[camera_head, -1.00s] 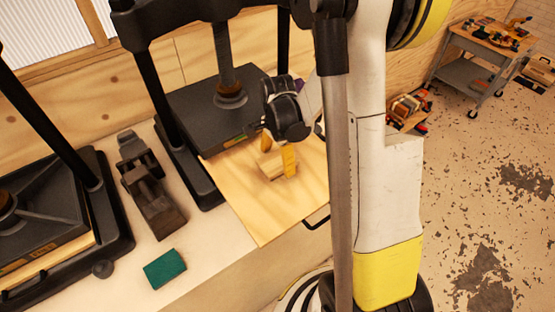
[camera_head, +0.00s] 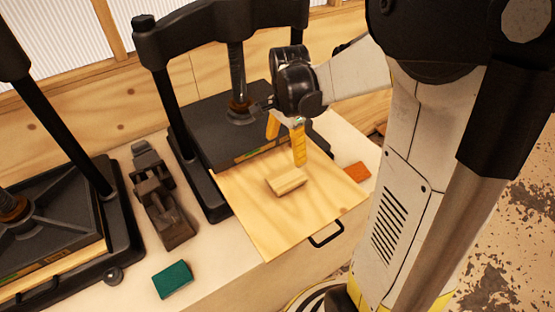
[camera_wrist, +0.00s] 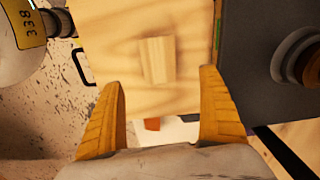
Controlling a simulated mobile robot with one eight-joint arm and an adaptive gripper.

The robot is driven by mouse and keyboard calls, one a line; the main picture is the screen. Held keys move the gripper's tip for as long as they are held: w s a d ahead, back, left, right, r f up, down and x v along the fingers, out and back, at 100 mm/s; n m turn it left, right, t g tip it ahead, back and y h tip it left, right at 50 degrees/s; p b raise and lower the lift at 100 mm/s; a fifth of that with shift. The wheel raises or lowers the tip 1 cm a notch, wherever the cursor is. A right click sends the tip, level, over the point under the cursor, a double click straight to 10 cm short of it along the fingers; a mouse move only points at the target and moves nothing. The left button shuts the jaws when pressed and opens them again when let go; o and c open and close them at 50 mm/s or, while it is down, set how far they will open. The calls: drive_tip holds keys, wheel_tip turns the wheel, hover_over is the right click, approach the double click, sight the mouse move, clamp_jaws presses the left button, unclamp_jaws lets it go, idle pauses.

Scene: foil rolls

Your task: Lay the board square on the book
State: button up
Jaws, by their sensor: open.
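The board (camera_head: 262,218) is a pale wooden sheet with a wooden grip block (camera_head: 287,182) on top. It lies flat, its back edge up against the front of the black press plate (camera_head: 225,131). In the wrist view the board (camera_wrist: 115,22) and its block (camera_wrist: 157,60) lie beyond my fingertips. My gripper (camera_head: 287,142) is open and empty, with yellow fingers, above and behind the block, apart from it. A thin green and yellow strip (camera_head: 262,151) shows at the plate's front edge. I cannot make out the book clearly; the board hides what is beneath it.
A second press (camera_head: 45,245) stands at the left. A dark metal tool (camera_head: 163,205) sits between the presses. A teal block (camera_head: 172,279) lies at the front of the bench and an orange one (camera_head: 357,171) right of the board. A black handle (camera_head: 326,235) sticks out at the front.

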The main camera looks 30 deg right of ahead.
drive_tip(key=s+a+r+n+t, duration=0.6)
drive_tip(key=s+a+r+n, duration=0.3)
drive_tip(key=n, duration=0.7)
drive_tip(key=s+a, duration=0.1)
drive_tip(key=a, duration=0.2)
drive_tip(key=shift+s+a+r+n+t, duration=0.3)
drive_tip(key=shift+s+a+t, duration=0.05)
drive_tip(key=shift+a+t, duration=0.05)
